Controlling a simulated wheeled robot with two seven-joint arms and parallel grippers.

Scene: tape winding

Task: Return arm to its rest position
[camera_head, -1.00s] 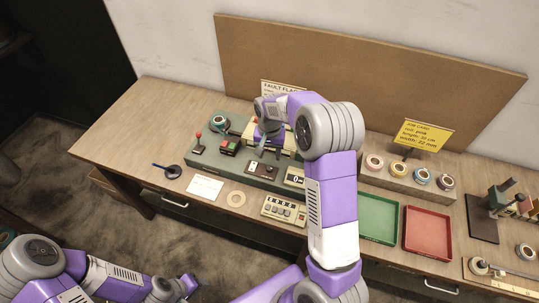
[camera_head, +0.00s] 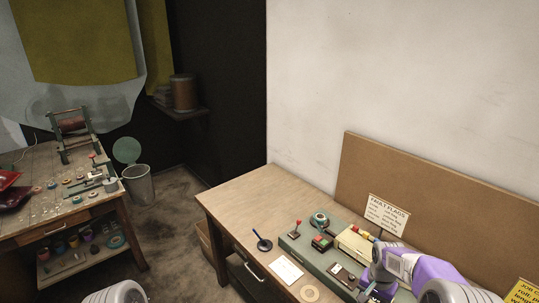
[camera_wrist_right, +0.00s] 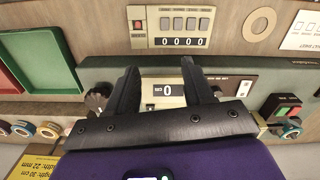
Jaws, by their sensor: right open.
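My right arm (camera_head: 420,268), purple and grey, reaches over the green winding machine (camera_head: 330,262) at the lower right of the head view. My right gripper (camera_wrist_right: 159,70) is open and empty in the wrist view, its two black fingers apart above the machine. A small display reading 0 (camera_wrist_right: 167,89) shows between the fingers. Only a grey joint of my left arm (camera_head: 115,293) shows at the bottom edge of the head view; the left gripper is out of view.
The workbench (camera_head: 235,205) has a clear left end, with a black stand (camera_head: 262,243) near its edge. A counter box (camera_wrist_right: 180,26) lies beyond the fingers. Green (camera_wrist_right: 66,62) and red trays are at left in the wrist view. A second bench (camera_head: 40,165) stands far left.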

